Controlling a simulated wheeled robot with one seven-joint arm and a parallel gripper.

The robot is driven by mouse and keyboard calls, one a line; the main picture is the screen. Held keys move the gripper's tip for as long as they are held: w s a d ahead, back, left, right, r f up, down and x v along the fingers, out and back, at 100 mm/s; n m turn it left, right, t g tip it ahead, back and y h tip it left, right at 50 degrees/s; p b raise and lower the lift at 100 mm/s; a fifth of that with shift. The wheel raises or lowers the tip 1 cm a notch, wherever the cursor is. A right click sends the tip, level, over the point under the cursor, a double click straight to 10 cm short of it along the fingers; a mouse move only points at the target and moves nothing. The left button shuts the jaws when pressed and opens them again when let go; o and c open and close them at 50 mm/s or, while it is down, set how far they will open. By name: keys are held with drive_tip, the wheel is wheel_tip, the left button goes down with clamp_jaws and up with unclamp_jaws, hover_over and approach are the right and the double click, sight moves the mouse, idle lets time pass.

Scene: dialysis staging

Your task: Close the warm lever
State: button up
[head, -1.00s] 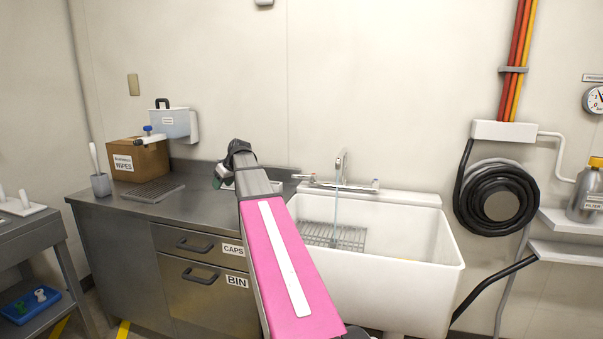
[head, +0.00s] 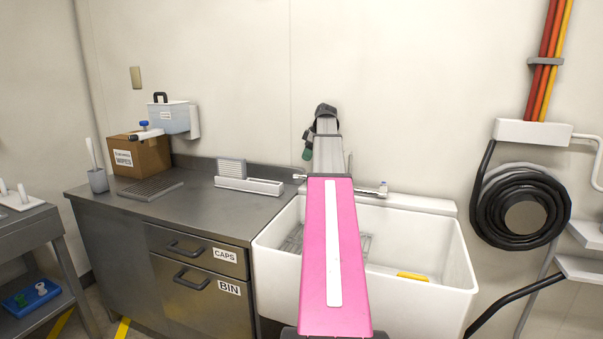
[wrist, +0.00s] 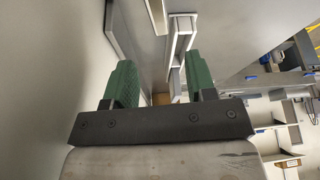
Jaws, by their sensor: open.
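The faucet's right lever (head: 383,188) shows at the back rim of the white sink (head: 462,275). The tip of its left lever (head: 300,177) shows just left of my arm. I cannot tell which lever is the warm one. My arm hides the faucet's middle, its spout and any water stream. My gripper is above the back of the sink, in front of the wall, with one green fingertip showing in the head view (head: 308,154). In the wrist view my gripper (wrist: 160,82) has its two green fingers apart, with nothing held between them. No lever is clearly identifiable there.
A steel counter (head: 205,215) with a white rack (head: 250,186) stands left of the sink. A yellow sponge (head: 412,277) lies in the sink. A coiled black hose (head: 485,205) hangs on the wall at right. The wall is close behind the faucet.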

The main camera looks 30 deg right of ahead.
sight(306, 177)
drive_tip(key=x, duration=0.9)
clamp_jaws()
